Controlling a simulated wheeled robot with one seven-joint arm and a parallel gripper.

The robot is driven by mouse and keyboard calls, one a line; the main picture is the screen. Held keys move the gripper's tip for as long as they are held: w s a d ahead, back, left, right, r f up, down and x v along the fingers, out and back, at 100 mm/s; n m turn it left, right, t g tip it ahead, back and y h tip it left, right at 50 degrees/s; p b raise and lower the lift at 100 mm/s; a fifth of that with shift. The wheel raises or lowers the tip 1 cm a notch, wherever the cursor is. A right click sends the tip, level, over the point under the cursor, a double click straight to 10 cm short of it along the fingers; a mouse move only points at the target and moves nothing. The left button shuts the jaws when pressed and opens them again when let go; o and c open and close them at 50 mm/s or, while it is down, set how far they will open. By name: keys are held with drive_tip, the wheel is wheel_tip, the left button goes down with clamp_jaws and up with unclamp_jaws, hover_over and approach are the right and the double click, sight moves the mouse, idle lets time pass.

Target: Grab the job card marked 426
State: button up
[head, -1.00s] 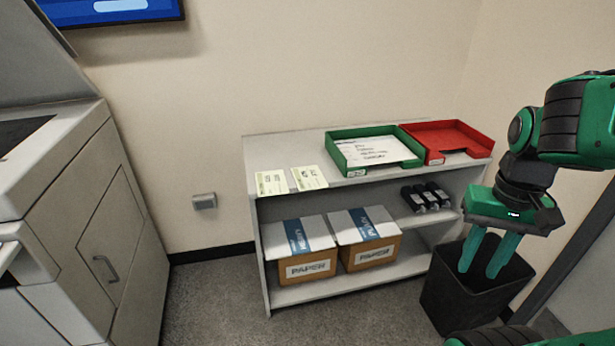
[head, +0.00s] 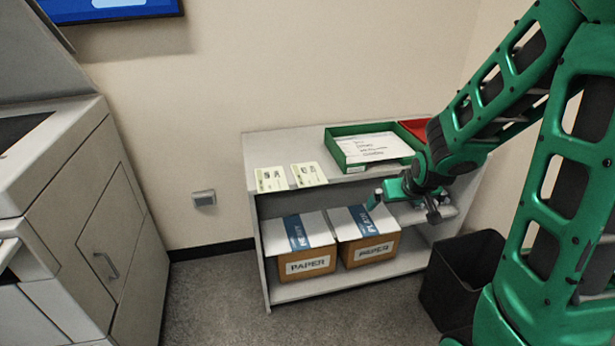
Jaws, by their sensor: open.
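Two pale green job cards lie flat and apart on the left part of the shelf unit's top. The left card (head: 270,179) and the right card (head: 309,174) both carry dark print too small to read, so I cannot tell which is marked 426. My gripper (head: 376,199) is open, in front of the shelf unit, to the right of the cards and just below the green tray. It is turned toward the left, apart from both cards, and my wrist partly hides it.
The grey shelf unit (head: 253,151) bears a green tray (head: 338,155) with papers and a red tray (head: 412,127), partly hidden by my arm. Two paper boxes (head: 305,266) stand on its bottom shelf. A black bin (head: 455,275) stands right; a large machine (head: 60,190) stands left.

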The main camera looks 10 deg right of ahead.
drive_tip(key=w+a+f+n+t+y, duration=0.1)
drive_tip(key=w+a+f+t, duration=0.3)
drive_tip(key=w+a+t, duration=0.3)
drive_tip(key=w+a+f+t+y, duration=0.1)
drive_tip(key=w+a+f+t, duration=0.35)
drive_tip(key=a, duration=0.45)
drive_tip(key=w, duration=1)
drive_tip(key=shift+w+a+n, duration=0.15)
drive_tip(key=shift+a+n, duration=0.15)
drive_tip(key=shift+r+g, duration=0.1)
drive_tip(key=shift+g, duration=0.15)
drive_tip(key=shift+c, duration=0.6)
drive_tip(key=c, duration=0.9)
